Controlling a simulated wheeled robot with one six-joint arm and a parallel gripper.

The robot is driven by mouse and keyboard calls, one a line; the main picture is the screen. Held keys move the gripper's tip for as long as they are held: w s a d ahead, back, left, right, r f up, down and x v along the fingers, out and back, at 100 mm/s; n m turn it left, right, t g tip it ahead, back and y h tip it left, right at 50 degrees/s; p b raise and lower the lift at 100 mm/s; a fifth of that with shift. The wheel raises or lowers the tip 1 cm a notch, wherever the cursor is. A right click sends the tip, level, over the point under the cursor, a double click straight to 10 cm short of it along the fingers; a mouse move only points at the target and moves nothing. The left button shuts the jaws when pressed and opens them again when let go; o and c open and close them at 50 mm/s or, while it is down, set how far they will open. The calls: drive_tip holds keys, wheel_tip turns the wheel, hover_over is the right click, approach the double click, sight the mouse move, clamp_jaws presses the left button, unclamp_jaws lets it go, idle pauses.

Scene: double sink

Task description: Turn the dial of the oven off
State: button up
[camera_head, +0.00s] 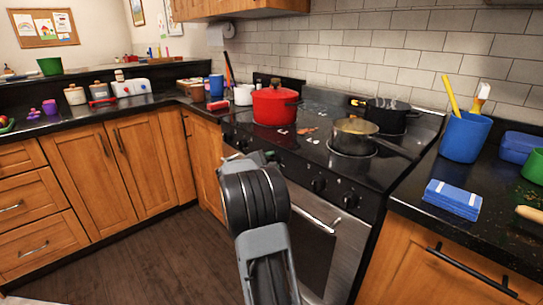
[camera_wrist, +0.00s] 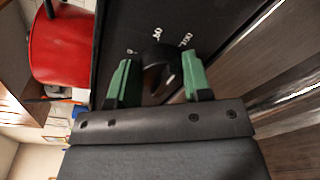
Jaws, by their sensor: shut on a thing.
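The black oven dial (camera_wrist: 158,62) sits on the dark front panel (camera_wrist: 125,22) in the wrist view, with small white numbers around its far side. My gripper (camera_wrist: 161,76) has its two green fingers on either side of the dial and is shut on it. A pale mark shows on the dial's near right side. The oven (camera_head: 327,222) stands in the middle right of the head view, with several other dark knobs along its front. My arm hides the gripper and the held dial there.
A red pot (camera_head: 275,106), a steel pan (camera_head: 354,138) and a black pot (camera_head: 385,115) are on the stove top. The pan's handle points right. The oven door handle (camera_head: 316,218) runs below the panel. Open floor is at left.

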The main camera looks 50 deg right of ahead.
drive_tip(key=n+p, duration=0.2)
drive_tip(key=p, duration=0.1)
drive_tip(key=n+p, duration=0.2)
drive_tip(key=shift+w+r+g, duration=0.1)
drive_tip(key=shift+r+g, duration=0.2)
drive_tip(key=shift+g, duration=0.1)
drive_tip(key=n+g+p, duration=0.1)
drive_tip(key=n+p, duration=0.4)
drive_tip(key=p, duration=0.1)
drive_tip(key=shift+w, duration=0.1)
drive_tip(key=n+p, duration=0.4)
drive_tip(key=shift+w+f, duration=0.1)
drive_tip(key=shift+f, duration=0.05)
drive_tip(key=shift+f+n+g+h+p, duration=0.2)
drive_tip(key=shift+n+g+h+p, duration=0.1)
drive_tip(key=shift+n+p, duration=0.95)
drive_tip(key=shift+n, duration=0.35)
drive_tip(key=o, duration=0.9)
drive_tip(key=a, duration=0.4)
drive_tip(key=w+a, duration=0.1)
drive_tip(key=a, duration=0.4)
drive_tip(key=w+a, duration=0.1)
drive_tip(key=a, duration=0.3)
drive_tip(key=shift+w+a+r+b, duration=0.25)
drive_tip(key=shift+b, duration=0.15)
